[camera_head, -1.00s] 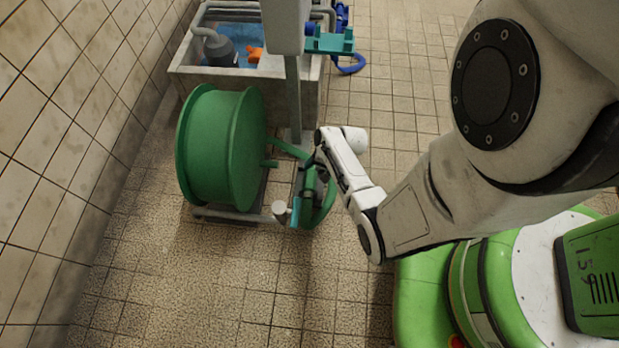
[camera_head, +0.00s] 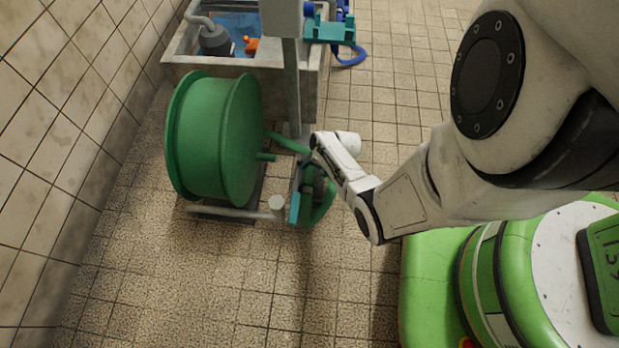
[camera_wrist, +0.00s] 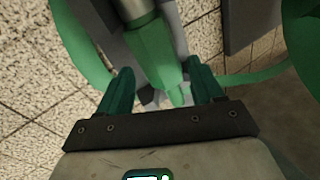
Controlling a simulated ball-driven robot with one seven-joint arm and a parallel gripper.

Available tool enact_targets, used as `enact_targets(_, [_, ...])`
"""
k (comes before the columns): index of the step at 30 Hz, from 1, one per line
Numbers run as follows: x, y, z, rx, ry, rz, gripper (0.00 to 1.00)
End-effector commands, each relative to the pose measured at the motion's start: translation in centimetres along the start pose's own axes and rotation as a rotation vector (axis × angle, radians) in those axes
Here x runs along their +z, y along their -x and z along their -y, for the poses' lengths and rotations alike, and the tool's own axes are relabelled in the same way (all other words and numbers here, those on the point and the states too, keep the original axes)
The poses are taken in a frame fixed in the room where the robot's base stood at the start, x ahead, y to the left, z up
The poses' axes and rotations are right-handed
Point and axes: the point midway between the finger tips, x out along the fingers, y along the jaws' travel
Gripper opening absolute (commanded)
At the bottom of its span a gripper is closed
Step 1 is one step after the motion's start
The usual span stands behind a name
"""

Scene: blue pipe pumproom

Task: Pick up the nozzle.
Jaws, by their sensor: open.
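The nozzle (camera_wrist: 152,48) shows in the wrist view as a green tapered body with a grey metal end at the top of the picture. My gripper (camera_wrist: 162,82) is open. One dark green finger stands on each side of the nozzle's narrow lower end. I cannot tell whether either finger touches it. In the head view my gripper (camera_head: 306,196) is beside the right side of the green hose reel, and the nozzle cannot be made out there. A green hose (camera_wrist: 75,45) curves past the left of the nozzle in the wrist view.
The tiled floor in front is clear.

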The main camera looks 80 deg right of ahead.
Motion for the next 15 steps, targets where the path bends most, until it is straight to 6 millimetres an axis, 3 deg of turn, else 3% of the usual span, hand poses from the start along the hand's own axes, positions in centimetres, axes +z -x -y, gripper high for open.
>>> enact_targets(1, [-0.1,-1.1,-0.2,0.000,0.002,0.000,0.66])
enact_targets(4, [0.0,-1.8,-0.2,0.002,0.001,0.001,0.66])
enact_targets(15, [0.0,-2.0,0.0,0.001,0.000,0.000,0.63])
